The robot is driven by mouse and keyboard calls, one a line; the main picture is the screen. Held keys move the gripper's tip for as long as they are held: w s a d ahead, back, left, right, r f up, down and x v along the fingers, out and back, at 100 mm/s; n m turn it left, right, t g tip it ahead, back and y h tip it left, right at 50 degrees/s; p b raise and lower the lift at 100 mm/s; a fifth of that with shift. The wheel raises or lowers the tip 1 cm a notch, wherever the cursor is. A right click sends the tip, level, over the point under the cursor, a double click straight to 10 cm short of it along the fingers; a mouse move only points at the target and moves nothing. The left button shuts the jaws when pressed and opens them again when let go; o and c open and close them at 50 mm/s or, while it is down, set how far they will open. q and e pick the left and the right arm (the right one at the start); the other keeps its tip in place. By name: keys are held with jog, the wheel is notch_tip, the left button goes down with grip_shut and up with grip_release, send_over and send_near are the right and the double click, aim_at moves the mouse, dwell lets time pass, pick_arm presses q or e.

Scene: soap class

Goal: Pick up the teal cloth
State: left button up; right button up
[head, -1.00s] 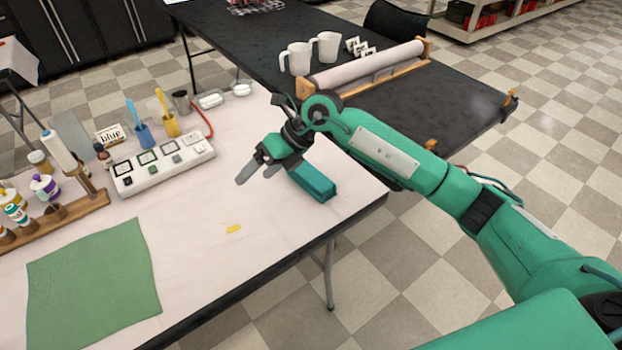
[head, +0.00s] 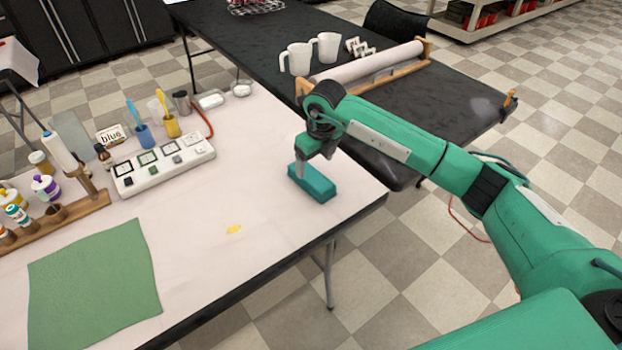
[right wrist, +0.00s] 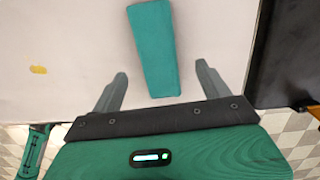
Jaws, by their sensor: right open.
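The teal cloth (head: 316,184) is a thick, block-shaped teal piece lying near the right end of the white-topped table. In the right wrist view the teal cloth (right wrist: 153,52) lies ahead, its near end between the fingers. My right gripper (head: 303,174) points down over it, at its left end in the head view. In the right wrist view the right gripper (right wrist: 160,74) is open and empty, with a gap on both sides of the cloth. Contact cannot be told. My left gripper is out of view.
A green sheet (head: 95,285) lies flat at the left front. A yellow spot (head: 234,229) is on the white table (head: 200,265). A white panel (head: 163,165), cups with tools and a bottle rack (head: 50,225) stand left. A black table (head: 455,95) with mugs is behind.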

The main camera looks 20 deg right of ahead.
aim_at(311, 175)
jog(key=shift+w+a+f+p, duration=0.1)
jog(key=shift+a+f, duration=0.05)
jog(key=shift+f, duration=0.75)
jog(key=shift+w+a+f+p, duration=0.1)
jog(key=shift+w+f+p, duration=0.05)
jog(key=shift+f, duration=0.7)
jog(key=shift+w+a+f+p, duration=0.1)
jog(key=shift+a+f, duration=0.05)
jog(key=shift+f, duration=0.75)
jog(key=c, duration=1.1)
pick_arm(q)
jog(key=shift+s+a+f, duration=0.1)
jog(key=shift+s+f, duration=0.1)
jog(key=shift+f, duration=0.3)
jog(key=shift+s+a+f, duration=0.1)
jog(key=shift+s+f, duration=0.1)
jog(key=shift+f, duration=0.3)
pick_arm(e)
jog(key=shift+o, duration=0.2)
jog(key=shift+r, duration=0.15)
